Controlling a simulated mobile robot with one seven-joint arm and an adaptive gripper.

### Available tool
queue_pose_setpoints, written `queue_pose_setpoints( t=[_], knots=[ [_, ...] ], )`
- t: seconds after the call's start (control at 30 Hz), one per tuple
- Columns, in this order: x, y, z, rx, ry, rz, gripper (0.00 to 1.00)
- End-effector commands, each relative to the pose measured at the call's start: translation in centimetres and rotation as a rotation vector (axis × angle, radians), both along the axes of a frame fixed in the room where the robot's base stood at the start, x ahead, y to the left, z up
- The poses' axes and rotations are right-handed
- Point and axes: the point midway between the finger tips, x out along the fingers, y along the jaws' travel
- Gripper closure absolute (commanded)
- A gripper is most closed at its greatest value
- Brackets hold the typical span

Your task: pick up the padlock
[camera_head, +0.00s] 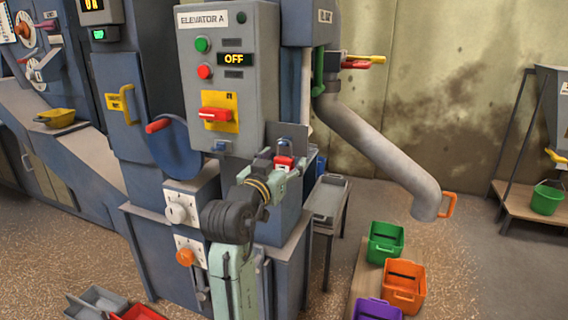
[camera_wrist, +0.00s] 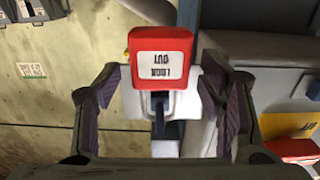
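The red padlock (camera_head: 284,163) hangs beside the right side of the grey control box, below a small grey plate. In the wrist view the padlock (camera_wrist: 160,58) appears upside down, with a white label reading LOCK OUT and its shackle (camera_wrist: 172,105) around a dark blue peg (camera_wrist: 158,115). My gripper (camera_wrist: 163,95) is open, with one purple-padded finger at the left and one at the right of the padlock. No firm contact shows. In the head view my gripper (camera_head: 272,165) is at the padlock and its fingers are partly hidden.
The ELEVATOR A control box (camera_head: 228,80) stands just left of my arm, with a red switch handle (camera_head: 214,114) on a yellow plate. A slanting grey pipe (camera_head: 380,150) is at the right. Green (camera_head: 386,242), orange (camera_head: 404,287) and purple (camera_head: 376,310) bins stand below it.

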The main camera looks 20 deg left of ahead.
Motion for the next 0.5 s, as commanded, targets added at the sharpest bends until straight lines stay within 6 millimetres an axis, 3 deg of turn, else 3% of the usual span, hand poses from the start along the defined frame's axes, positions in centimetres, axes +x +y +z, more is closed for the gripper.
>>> queue_pose_setpoints(
  t=[0.5],
  knots=[
    [-0.05, 0.01, 0.03, 0.0, 0.0, 0.0, 0.73]
  ],
)
